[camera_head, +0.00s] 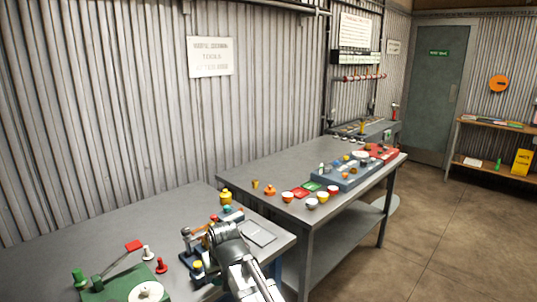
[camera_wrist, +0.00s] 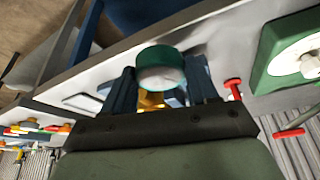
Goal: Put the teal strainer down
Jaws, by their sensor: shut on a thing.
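The teal strainer (camera_wrist: 161,68) shows in the wrist view as a short teal ring with a pale grey-white face. It sits between the two dark fingers of my gripper (camera_wrist: 163,82), which is shut on it. A yellow part (camera_wrist: 150,100) shows just behind the strainer; I cannot tell whether they touch. In the head view my gripper (camera_head: 222,232) is over the near grey table, beside a dark blue rack (camera_head: 190,262) of small parts. The arm hides much of this spot, and I cannot make out the held strainer there.
A green board with a white dial (camera_head: 146,291) lies at the near left, with red and white pegs beside it. A second table (camera_head: 300,214) holds several bowls and trays.

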